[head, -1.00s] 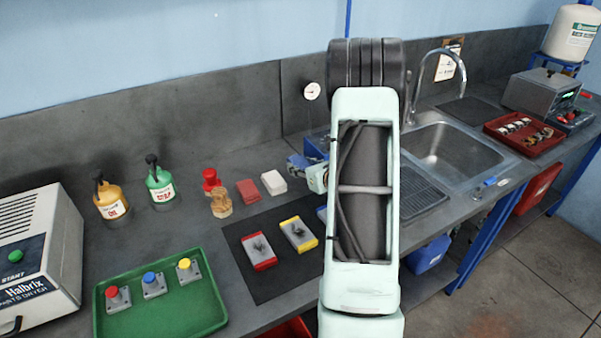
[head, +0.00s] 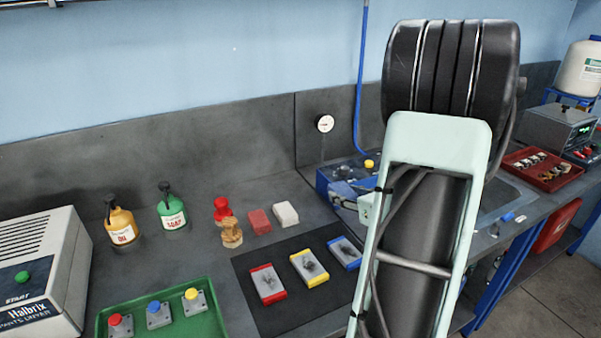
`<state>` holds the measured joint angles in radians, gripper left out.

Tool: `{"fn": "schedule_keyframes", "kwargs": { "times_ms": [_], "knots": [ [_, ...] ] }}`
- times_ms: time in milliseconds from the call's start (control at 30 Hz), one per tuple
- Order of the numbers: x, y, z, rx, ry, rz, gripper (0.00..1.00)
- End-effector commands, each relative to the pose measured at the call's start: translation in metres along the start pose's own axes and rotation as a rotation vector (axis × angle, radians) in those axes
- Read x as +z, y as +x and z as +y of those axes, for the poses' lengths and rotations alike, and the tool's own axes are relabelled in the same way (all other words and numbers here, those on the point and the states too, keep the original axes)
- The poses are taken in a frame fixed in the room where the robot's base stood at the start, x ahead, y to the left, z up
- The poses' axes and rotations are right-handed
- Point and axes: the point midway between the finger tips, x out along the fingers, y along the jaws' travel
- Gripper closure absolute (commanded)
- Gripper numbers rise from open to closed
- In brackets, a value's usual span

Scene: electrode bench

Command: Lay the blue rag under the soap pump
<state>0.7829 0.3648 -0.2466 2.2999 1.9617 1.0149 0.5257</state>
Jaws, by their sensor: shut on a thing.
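The soap pump (head: 172,215) is a green bottle with a black pump top and a label reading SOAP. It stands upright on the grey bench at the back left. A similar yellow-orange oil pump (head: 121,227) stands to its left. I cannot make out a blue rag in the head view. A small blue item (head: 509,217) lies by the sink's front edge, too small to identify. My raised arm fills the right middle of the view. My gripper does not show, and whatever it holds is hidden.
A parts dryer (head: 42,262) and a green tray (head: 205,319) with three buttons stand left. Red, yellow and blue blocks lie on a black mat (head: 262,318). A blue device (head: 347,174) and red tray (head: 529,164) stand right. Bench around the soap pump is mostly clear.

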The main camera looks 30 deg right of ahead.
Motion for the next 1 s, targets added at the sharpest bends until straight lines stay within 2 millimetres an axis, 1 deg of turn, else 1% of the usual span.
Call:
{"fn": "schedule_keyframes", "kwargs": {
  "times_ms": [233, 267, 367, 467, 567, 600, 667, 700, 767, 800, 867, 900, 1000],
  "knots": [
    [0.0, -0.002, 0.002, 0.008, -0.002, 0.001, 0.8],
    [0.0, -0.001, 0.005, 0.015, -0.005, 0.001, 0.8],
    [-0.001, 0.006, 0.02, 0.062, -0.021, 0.003, 0.8],
    [-0.003, 0.017, 0.05, 0.148, -0.055, 0.003, 0.8],
    [-0.005, 0.028, 0.09, 0.266, -0.103, 0.002, 0.8],
    [-0.007, 0.032, 0.107, 0.315, -0.123, 0.002, 0.8],
    [-0.008, 0.035, 0.133, 0.39, -0.155, 0.001, 0.8],
    [-0.009, 0.037, 0.15, 0.44, -0.176, 0.0, 0.8],
    [-0.011, 0.038, 0.176, 0.515, -0.208, 0.0, 0.8],
    [-0.011, 0.038, 0.193, 0.565, -0.229, -0.001, 0.8],
    [-0.012, 0.037, 0.217, 0.637, -0.259, -0.001, 0.8],
    [-0.013, 0.035, 0.232, 0.683, -0.279, -0.001, 0.8],
    [-0.014, 0.029, 0.266, 0.784, -0.322, -0.002, 0.8]
  ]
}}
